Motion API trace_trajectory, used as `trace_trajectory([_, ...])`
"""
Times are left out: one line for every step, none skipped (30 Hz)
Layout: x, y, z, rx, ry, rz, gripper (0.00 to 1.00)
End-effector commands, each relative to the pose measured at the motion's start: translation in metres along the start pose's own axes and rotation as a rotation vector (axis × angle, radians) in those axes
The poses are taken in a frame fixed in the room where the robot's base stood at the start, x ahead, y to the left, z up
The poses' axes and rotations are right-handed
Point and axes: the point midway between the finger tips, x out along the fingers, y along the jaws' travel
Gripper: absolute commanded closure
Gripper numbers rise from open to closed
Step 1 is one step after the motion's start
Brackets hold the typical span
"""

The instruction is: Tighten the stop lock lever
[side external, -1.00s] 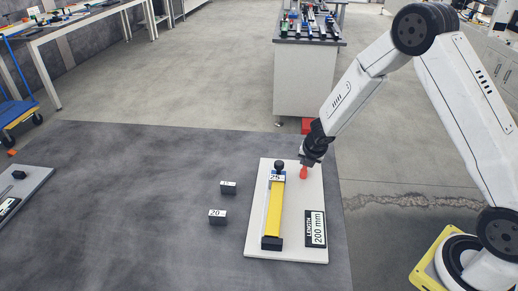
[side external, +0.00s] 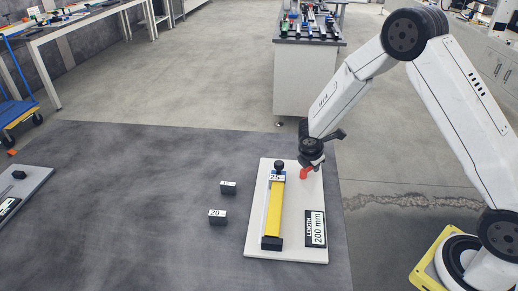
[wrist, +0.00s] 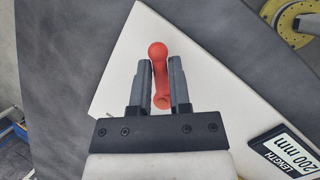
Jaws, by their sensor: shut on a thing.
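The stop lock lever is a red lever with a round knob, clear in the wrist view (wrist: 158,52), and it also shows below my gripper in the side view (side external: 305,173). My gripper (wrist: 160,85) has its two dark fingers shut on the lever, one on each side of its arm. In the side view my gripper (side external: 311,163) is low over the back right of the white board (side external: 295,247). The lever's pivot end lies between the fingers, close to the gripper body.
On the board, a yellow strip (side external: 273,210) lies in a rack with a block marked 25 (side external: 276,177). A "200 mm" length label (side external: 316,229) lies at right. Dark blocks (side external: 217,217) (side external: 228,187) stand left of the board. The mat between is clear.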

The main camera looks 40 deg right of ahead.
Motion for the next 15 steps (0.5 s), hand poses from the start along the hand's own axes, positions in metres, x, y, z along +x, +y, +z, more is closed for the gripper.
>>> trace_trajectory([-0.001, -0.001, -0.001, 0.040, -0.009, -0.016, 1.00])
trace_trajectory([-0.001, -0.002, -0.001, 0.064, -0.014, -0.027, 1.00])
trace_trajectory([-0.001, -0.003, -0.001, 0.100, -0.022, -0.042, 1.00])
trace_trajectory([-0.001, -0.004, -0.001, 0.125, -0.026, -0.051, 1.00])
trace_trajectory([-0.002, -0.005, -0.001, 0.152, -0.032, -0.063, 1.00])
trace_trajectory([-0.002, -0.006, -0.002, 0.186, -0.039, -0.077, 1.00])
trace_trajectory([-0.002, -0.007, -0.002, 0.212, -0.045, -0.088, 1.00])
trace_trajectory([-0.002, -0.008, -0.002, 0.237, -0.051, -0.099, 1.00])
trace_trajectory([-0.003, -0.009, -0.002, 0.272, -0.058, -0.113, 1.00])
trace_trajectory([-0.003, -0.009, -0.003, 0.297, -0.063, -0.123, 1.00])
trace_trajectory([-0.003, -0.010, -0.003, 0.322, -0.068, -0.133, 1.00])
trace_trajectory([-0.004, -0.011, -0.004, 0.354, -0.076, -0.147, 1.00])
trace_trajectory([-0.004, -0.012, -0.004, 0.378, -0.080, -0.156, 1.00])
trace_trajectory([-0.004, -0.013, -0.004, 0.399, -0.085, -0.166, 1.00])
trace_trajectory([-0.005, -0.013, -0.005, 0.429, -0.091, -0.178, 1.00])
